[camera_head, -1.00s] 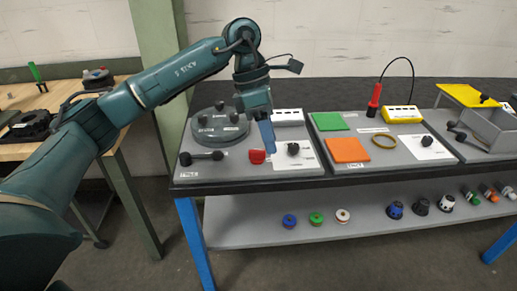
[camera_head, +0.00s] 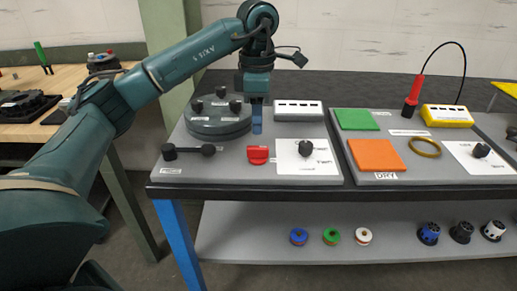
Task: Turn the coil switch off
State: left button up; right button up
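A red switch-like knob (camera_head: 258,155) sits on the grey panel (camera_head: 225,170) near the front of the table. It may be the coil switch; its label is too small to read. A black knob (camera_head: 306,148) stands on a white card (camera_head: 318,164) to its right. My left gripper (camera_head: 257,128) points down above the panel, behind the red knob in the picture and apart from it. Its blue fingers show edge-on as one strip, so I cannot tell their opening. I see nothing held. My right gripper is not in view.
A round dark device (camera_head: 218,126) stands left of the gripper, with a black two-ended handle (camera_head: 190,152) before it. A white box (camera_head: 299,110) is behind.

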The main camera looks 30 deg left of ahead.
aim_at(258, 147)
pick_arm(q)
notch_tip(258, 147, down, 8)
jog(key=shift+f, duration=0.1)
dwell(0.4)
grip_shut()
